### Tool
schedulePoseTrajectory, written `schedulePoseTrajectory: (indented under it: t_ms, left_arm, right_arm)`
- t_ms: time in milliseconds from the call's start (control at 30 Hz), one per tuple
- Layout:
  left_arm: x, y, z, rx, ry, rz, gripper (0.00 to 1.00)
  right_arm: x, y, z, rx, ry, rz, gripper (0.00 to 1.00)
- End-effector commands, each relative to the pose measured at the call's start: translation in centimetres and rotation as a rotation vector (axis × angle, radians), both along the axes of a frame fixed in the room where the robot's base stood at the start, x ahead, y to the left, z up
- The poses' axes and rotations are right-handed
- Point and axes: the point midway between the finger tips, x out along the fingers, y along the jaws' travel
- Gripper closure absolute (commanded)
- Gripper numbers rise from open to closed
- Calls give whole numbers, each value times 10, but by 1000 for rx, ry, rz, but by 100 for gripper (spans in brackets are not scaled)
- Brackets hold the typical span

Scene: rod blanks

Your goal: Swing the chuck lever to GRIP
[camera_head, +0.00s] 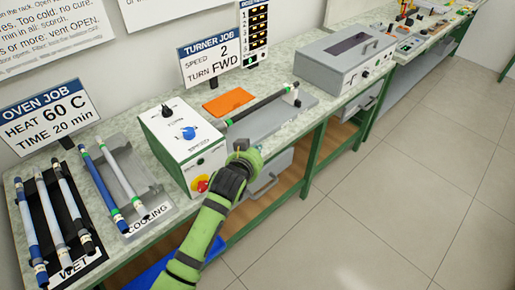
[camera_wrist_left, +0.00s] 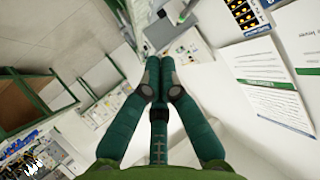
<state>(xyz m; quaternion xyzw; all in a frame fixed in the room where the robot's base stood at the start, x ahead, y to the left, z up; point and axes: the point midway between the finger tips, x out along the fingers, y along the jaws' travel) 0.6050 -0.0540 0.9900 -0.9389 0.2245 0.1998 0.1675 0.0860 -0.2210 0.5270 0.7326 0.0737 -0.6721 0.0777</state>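The turner (camera_head: 182,150) is a white and green box with a black knob, a blue knob and a red-and-yellow button. A dark rod (camera_head: 262,104) runs from its right side to a small end support (camera_head: 291,95). I cannot make out the chuck lever or its GRIP mark; my gripper covers part of the area below the rod's near end. My left gripper (camera_head: 240,153) is beside the turner's right front corner, below that rod end. In the left wrist view its fingers (camera_wrist_left: 159,62) are together, with nothing seen between them. My right gripper is not in view.
An orange plate (camera_head: 229,102) lies behind the rod. A cooling tray (camera_head: 155,193) and a wet rack (camera_head: 84,258) with rods stand left of the turner. A grey lidded box (camera_head: 345,60) stands to the right. The floor in front is clear.

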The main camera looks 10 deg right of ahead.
Motion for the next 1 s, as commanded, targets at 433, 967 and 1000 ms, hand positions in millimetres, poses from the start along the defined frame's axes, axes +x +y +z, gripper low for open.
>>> schedulePoseTrajectory:
  t_ms: [433,967,1000]
  left_arm:
    - [-12,-3,21,0,0,-1,100]
    - [-17,8,-22,12,63,16,100]
    - [-22,14,-44,17,94,25,100]
  right_arm:
    - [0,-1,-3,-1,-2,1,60]
    - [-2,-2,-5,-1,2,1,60]
    - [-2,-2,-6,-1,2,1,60]
